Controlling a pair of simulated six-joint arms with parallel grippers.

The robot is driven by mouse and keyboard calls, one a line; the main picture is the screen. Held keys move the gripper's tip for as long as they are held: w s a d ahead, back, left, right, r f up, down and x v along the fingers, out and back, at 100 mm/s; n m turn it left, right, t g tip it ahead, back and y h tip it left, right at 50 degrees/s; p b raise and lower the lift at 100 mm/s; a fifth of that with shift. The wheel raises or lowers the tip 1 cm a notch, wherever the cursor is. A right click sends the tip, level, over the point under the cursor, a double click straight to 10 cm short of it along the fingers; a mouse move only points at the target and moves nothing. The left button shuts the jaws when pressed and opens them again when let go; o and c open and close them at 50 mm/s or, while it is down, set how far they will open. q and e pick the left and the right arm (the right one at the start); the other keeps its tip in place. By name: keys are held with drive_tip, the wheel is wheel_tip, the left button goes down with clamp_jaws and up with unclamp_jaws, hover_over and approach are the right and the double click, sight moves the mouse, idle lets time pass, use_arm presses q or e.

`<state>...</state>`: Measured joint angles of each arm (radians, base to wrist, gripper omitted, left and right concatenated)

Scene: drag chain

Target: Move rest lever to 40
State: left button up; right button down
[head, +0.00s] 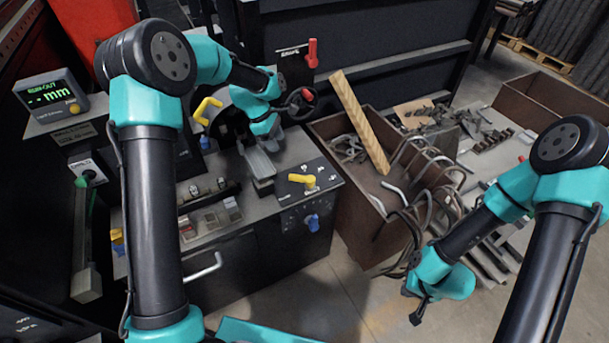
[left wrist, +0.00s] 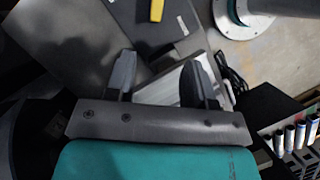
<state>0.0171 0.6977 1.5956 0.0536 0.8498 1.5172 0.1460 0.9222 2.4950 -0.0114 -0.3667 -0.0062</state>
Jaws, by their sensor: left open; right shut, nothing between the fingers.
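A yellow lever (head: 302,180) sits on the dark marked panel at the front right of the machine top. In the left wrist view a yellow piece (left wrist: 156,9) shows at the top edge. A lever with a red handle (head: 312,52) stands by a labelled plate behind the machine. I cannot read which lever is the rest lever. My left gripper (head: 268,140) is over the machine near a grey metal channel, behind the yellow lever and apart from it. Its fingers (left wrist: 157,77) are open and empty. My right gripper (head: 415,307) is shut and empty, low over the floor at right.
A brown bin (head: 345,225) with bent bars and a wooden plank (head: 360,122) stands right of the machine. A blue knob (head: 312,222) is on the machine's front. A green display (head: 52,95) is at left. A yellow handle (head: 207,110) is behind my left arm. Floor in front is clear.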

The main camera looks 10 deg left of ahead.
sight(298, 176)
use_arm(q)
drive_tip(key=shift+w+d+r, duration=0.1)
drive_tip(key=shift+w, duration=0.1)
drive_tip(key=x, duration=1.7)
drive_tip(key=shift+d, duration=0.1)
clamp_jaws()
idle(0.4)
